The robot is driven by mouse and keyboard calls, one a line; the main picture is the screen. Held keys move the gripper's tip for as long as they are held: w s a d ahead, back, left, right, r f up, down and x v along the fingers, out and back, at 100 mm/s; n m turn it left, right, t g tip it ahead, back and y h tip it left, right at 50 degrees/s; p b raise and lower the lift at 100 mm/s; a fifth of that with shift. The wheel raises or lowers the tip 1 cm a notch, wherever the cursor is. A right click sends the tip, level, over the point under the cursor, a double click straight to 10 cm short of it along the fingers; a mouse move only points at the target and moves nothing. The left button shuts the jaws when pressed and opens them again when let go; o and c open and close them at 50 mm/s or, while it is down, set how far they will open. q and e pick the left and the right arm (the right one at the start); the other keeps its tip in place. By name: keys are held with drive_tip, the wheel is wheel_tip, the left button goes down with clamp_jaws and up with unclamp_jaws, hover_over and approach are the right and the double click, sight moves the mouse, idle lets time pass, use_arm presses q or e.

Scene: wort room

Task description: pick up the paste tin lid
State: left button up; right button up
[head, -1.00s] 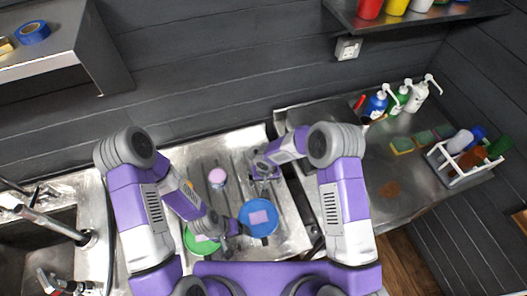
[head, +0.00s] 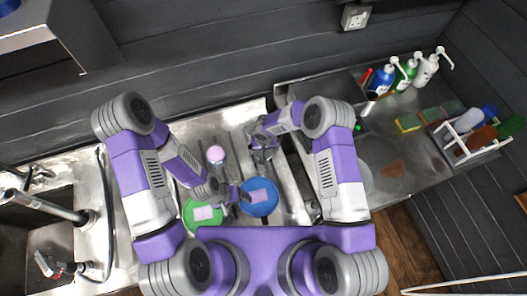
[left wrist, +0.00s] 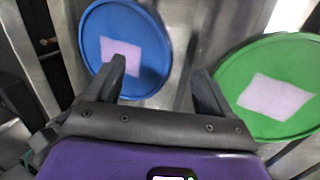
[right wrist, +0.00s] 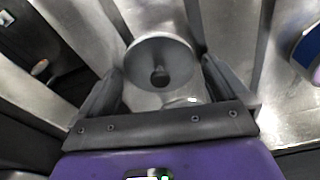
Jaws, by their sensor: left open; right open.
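A round grey metal lid with a dark knob in its middle (right wrist: 160,62) lies between the fingers of my right gripper in the right wrist view; it looks like the paste tin lid. My right gripper (right wrist: 160,90) is open around the near side of it, and I cannot tell whether a finger touches it. In the head view this gripper (head: 262,157) hides the lid. My left gripper (head: 240,196) is open and empty, beside a blue round lid (head: 259,210) and a green round lid (head: 190,222), each with a pale pink label. In the left wrist view the blue one (left wrist: 150,75) and green one (left wrist: 300,75) lie beyond its fingers.
A sink with a tap (head: 50,205) is at the left. Pump bottles (head: 405,75), sponges (head: 410,124) and a white caddy (head: 470,145) are on the right counter.

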drive_tip(key=c, duration=0.8)
